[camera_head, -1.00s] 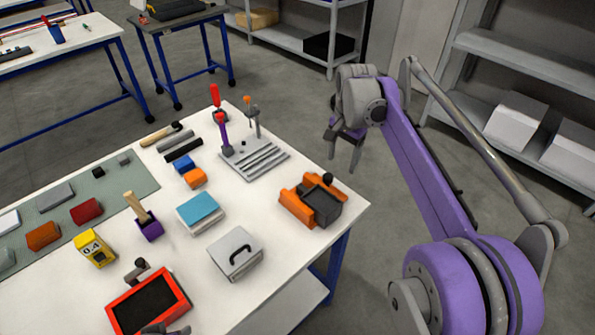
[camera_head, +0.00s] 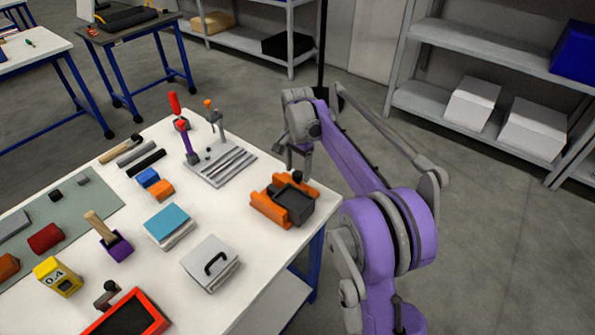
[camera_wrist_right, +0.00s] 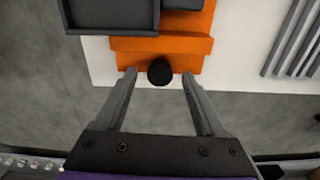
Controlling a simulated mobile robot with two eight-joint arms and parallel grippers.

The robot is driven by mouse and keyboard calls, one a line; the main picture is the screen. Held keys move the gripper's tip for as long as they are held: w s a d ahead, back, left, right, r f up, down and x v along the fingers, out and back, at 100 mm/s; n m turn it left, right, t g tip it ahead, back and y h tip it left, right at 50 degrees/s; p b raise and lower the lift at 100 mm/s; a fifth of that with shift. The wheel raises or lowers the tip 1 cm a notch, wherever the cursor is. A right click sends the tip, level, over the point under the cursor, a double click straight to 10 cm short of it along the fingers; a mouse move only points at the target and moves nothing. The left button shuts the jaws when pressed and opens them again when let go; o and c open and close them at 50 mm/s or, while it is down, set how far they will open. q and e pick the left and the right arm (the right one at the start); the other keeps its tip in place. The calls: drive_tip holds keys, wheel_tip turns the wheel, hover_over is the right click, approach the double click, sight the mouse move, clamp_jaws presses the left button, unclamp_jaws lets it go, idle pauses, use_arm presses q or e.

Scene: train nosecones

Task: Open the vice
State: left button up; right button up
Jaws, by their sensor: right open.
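The vice (camera_head: 271,209) has orange jaws and a dark grey block or tray (camera_head: 294,205) on its right side. It stands near the right corner of the white table. Its black round knob (camera_head: 297,176) is at its far side. My right gripper (camera_head: 299,165) is just beyond the knob, at the table's edge. In the right wrist view the open fingers (camera_wrist_right: 159,72) stand on either side of the black knob (camera_wrist_right: 160,71), with gaps on both sides. The orange vice body (camera_wrist_right: 165,47) lies just beyond the fingertips. My left gripper is not in view.
A grey slotted plate with upright tools (camera_head: 222,164) stands left of the vice. A grey box with a black handle (camera_head: 211,264) and a blue-topped block (camera_head: 167,225) lie nearer. The white table (camera_head: 265,255) is clear just in front of the vice.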

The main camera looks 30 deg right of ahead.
drive_tip(key=shift+f, duration=0.4)
clamp_jaws()
idle(0.4)
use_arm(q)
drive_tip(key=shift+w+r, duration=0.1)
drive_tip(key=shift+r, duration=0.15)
use_arm(e)
drive_tip(key=n, duration=0.4)
drive_tip(key=shift+n, duration=0.3)
use_arm(q)
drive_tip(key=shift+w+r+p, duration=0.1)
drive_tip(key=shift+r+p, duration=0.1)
drive_tip(key=shift+p, duration=0.2)
use_arm(e)
drive_tip(key=shift+n, duration=2.3)
drive_tip(key=shift+a+f, duration=0.1)
